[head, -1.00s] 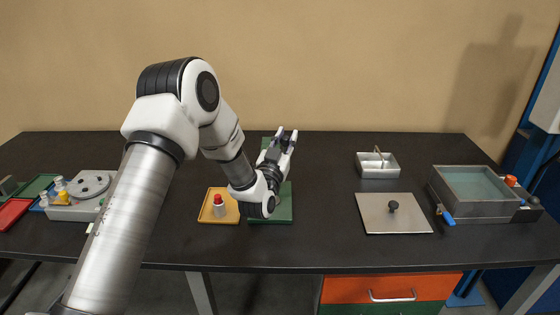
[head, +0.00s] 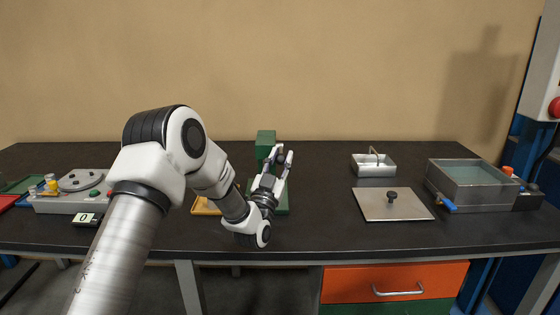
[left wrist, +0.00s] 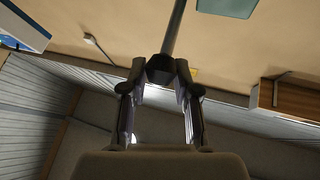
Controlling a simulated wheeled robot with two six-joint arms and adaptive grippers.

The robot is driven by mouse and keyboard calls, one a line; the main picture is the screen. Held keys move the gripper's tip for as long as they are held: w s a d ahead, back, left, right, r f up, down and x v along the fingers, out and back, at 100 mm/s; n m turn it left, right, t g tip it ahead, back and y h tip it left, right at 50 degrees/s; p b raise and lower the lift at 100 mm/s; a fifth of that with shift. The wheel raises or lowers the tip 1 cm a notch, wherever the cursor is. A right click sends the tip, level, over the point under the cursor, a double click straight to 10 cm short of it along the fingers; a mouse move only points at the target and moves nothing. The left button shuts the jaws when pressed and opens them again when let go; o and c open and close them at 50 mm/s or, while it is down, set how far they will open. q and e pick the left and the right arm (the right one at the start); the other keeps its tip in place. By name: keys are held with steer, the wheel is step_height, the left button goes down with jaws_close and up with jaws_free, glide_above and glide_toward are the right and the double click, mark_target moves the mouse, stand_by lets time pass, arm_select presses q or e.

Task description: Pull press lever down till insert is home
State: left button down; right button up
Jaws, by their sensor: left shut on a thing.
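My left gripper (head: 281,150) is at the green press (head: 265,137) near the middle of the bench, and its arm hides much of the press. In the left wrist view the gripper (left wrist: 160,88) is shut on the black end of the press lever (left wrist: 174,28), a dark rod running up and away from between the fingers. Part of the press's green base (head: 284,205) shows beside my wrist. The insert and its seat are hidden, so I cannot tell how deep it sits. My right gripper is not in view.
A grey device (head: 72,203) and a display reading 0 (head: 87,219) stand at left. A metal plate with a knob (head: 375,208), a small bin (head: 372,170) and a water tank (head: 440,189) stand at right.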

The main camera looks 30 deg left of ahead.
arm_select(q)
steer(key=shift+d+f, duration=0.1)
steer(key=shift+f, duration=0.6)
steer(key=c, duration=0.9)
jaws_free()
steer(key=shift+f, duration=0.1)
steer(key=shift+w, duration=0.25)
steer(key=shift+s, duration=0.35)
steer(key=s+d, duration=0.1)
steer(key=s, duration=0.3)
steer(key=s+d+f, duration=0.1)
steer(key=s, duration=0.8)
steer(key=shift+s+d+f, duration=0.2)
steer(key=shift+s+d, duration=0.2)
steer(key=shift+f, duration=0.15)
